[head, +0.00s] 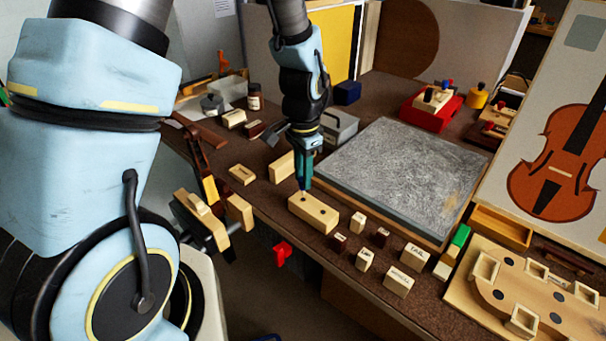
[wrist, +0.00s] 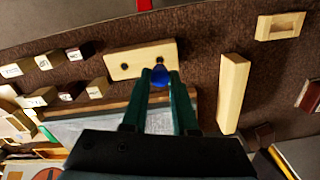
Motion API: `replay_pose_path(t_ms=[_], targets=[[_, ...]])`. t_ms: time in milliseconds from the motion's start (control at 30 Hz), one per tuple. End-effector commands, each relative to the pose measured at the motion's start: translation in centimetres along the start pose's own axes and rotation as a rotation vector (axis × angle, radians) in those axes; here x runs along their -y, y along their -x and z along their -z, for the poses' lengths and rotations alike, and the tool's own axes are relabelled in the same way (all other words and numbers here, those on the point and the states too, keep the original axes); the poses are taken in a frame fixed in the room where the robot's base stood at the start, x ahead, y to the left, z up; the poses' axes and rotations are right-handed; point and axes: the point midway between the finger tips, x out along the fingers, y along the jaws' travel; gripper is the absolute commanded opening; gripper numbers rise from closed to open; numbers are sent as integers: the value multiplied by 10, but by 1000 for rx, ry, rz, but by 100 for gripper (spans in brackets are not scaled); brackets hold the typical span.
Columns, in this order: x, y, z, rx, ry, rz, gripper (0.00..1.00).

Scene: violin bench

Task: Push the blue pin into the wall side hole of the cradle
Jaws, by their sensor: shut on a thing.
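The cradle (head: 313,213) is a pale wooden block with two dark holes in its top, lying near the front edge of the bench. In the wrist view the cradle (wrist: 141,61) lies just beyond my fingertips. My gripper (head: 303,176) points down over the cradle's left end in the head view. Its green fingers (wrist: 160,80) are shut on the blue pin (wrist: 160,76). The pin is at the hole on the right in the wrist view, the left one in the head view. I cannot tell whether its tip is inside. The other hole is empty.
A grey slab (head: 405,175) lies behind and right of the cradle. A pale wooden bar (head: 281,167) stands close behind-left of it. Several small labelled blocks (head: 398,281) stand to the right. The bench's front edge is close.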

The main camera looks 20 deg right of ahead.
Motion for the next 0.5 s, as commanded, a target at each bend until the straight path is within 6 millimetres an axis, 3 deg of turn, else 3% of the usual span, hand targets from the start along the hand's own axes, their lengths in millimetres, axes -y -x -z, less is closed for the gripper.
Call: replay_pose_path(t_ms=[500], targets=[[0, 30, 0, -1, 0, 0, 0]])
